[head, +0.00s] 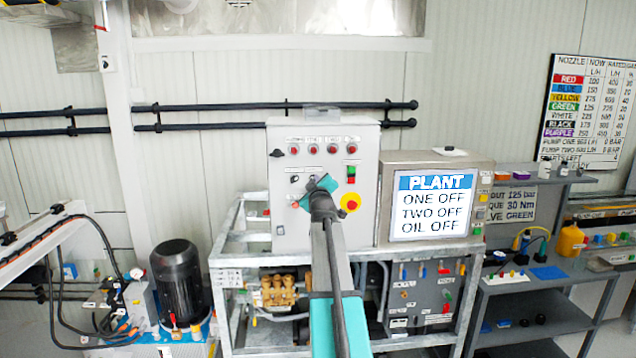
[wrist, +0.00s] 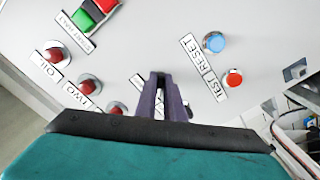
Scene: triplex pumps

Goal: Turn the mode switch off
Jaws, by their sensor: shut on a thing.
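My gripper (wrist: 160,80) reaches the grey control panel (head: 335,240) in the head view. In the wrist view its two dark fingers are close together at the panel face, shut on a small part there, which I take to be the mode switch. The fingers hide the switch, so its setting cannot be read. A partly covered white label shows beside the fingertips. In the head view, my teal gripper body (head: 322,186) covers the middle of the panel.
Red lamps (wrist: 88,86), a green and red start/halt pair (wrist: 95,12), a blue button (wrist: 214,42) and an orange-red button (wrist: 234,78) surround the fingers. A yellow-ringed red stop (head: 350,202) is close on the right. The plant screen (head: 433,207) reads one, two and oil off.

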